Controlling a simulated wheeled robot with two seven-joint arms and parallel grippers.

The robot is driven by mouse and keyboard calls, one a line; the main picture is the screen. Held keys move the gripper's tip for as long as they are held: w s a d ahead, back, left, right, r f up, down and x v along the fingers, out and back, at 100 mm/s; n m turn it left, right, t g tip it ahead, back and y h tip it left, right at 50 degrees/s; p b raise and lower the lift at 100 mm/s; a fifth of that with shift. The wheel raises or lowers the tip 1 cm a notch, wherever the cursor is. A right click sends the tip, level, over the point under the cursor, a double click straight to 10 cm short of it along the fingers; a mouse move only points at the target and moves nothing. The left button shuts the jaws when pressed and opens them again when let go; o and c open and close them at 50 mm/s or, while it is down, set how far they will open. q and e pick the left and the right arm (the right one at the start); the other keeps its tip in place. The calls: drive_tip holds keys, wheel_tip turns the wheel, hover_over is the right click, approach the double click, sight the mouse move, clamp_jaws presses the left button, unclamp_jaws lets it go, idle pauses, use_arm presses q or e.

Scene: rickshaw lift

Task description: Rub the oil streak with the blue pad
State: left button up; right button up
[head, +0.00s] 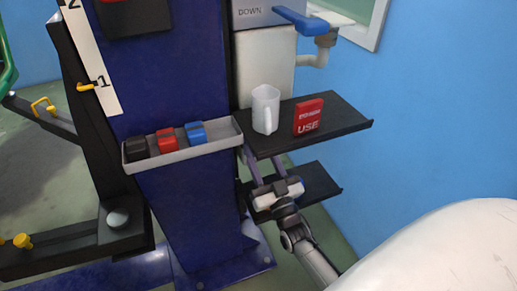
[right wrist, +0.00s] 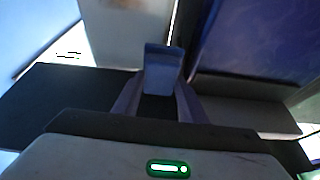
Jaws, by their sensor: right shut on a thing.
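I cannot make out an oil streak. My left gripper is not in view.
A black shelf (head: 335,122) holds a white mug (head: 265,110) and a red box (head: 308,117). A lower black shelf (head: 318,188) is partly behind my right gripper. A blue lever (head: 298,19) juts out above. Black lift arms (head: 75,245) stand at the left.

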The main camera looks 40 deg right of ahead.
drive_tip(key=shift+s, duration=0.1)
drive_tip(key=s, duration=0.1)
drive_tip(key=s+p, duration=0.1)
drive_tip(key=shift+s+a, duration=0.35)
idle(0.7)
